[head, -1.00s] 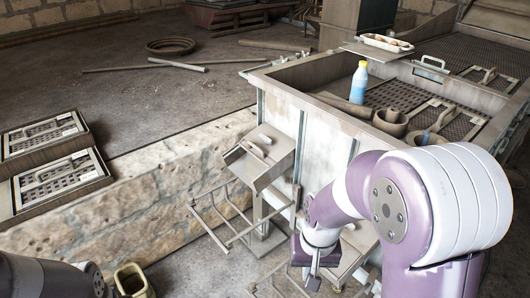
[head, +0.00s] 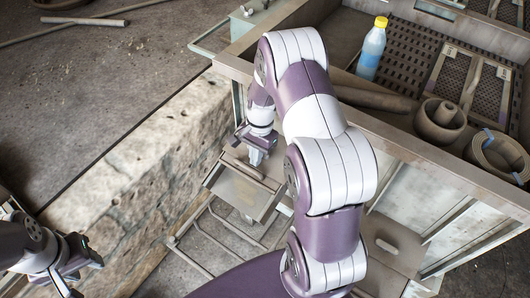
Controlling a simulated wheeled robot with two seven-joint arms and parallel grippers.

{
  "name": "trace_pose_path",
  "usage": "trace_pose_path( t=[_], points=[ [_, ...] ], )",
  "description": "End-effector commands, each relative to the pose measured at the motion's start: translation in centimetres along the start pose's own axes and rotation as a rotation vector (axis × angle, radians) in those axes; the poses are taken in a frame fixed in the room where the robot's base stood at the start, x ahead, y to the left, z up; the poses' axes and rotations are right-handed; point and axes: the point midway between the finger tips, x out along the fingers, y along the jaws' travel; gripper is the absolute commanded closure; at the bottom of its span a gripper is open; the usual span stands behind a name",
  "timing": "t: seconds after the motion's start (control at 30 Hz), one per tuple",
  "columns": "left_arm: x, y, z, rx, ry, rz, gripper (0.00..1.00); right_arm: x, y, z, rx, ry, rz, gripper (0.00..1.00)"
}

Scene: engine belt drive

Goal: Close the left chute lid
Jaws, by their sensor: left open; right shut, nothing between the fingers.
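The left chute (head: 240,195) sticks out from the side of the big bin. Its sloping grey plate, which looks like the lid, carries a bar handle (head: 243,169) near its upper edge. Whether the lid is open or shut is hard to tell. My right gripper (head: 257,157) is shut and empty, pointing down just above the upper part of the plate, close to the handle. I cannot tell whether it touches. My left gripper (head: 84,268) is open and empty at the lower left, well away from the chute.
The big bin (head: 420,140) fills the right side, holding a blue bottle (head: 372,50), a round pot (head: 440,122) and a coil (head: 497,155). A second chute plate (head: 393,243) is at the lower right. A stone wall (head: 150,175) runs left of the chute. Metal rails (head: 215,235) stand below.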

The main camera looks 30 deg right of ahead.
Motion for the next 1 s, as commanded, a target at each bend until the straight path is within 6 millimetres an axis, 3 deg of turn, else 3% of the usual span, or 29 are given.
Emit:
trace_pose_path(
  t=[0.43, 0.8, 1.0],
  points=[
    [-0.1, 0.0, 0.0, 0.000, 0.000, 0.000, 0.57, 0.5, -0.1, 0.3, -0.002, 0.000, -0.001, 1.00],
    [-0.1, 0.0, 0.0, 0.000, 0.000, 0.000, 0.57, 4.1, -0.1, 7.4, -0.006, -0.002, 0.001, 1.00],
    [-0.1, 0.0, 0.0, 0.000, 0.000, 0.000, 0.57, 4.8, 0.0, 8.8, -0.002, 0.000, 0.001, 1.00]
  ],
)
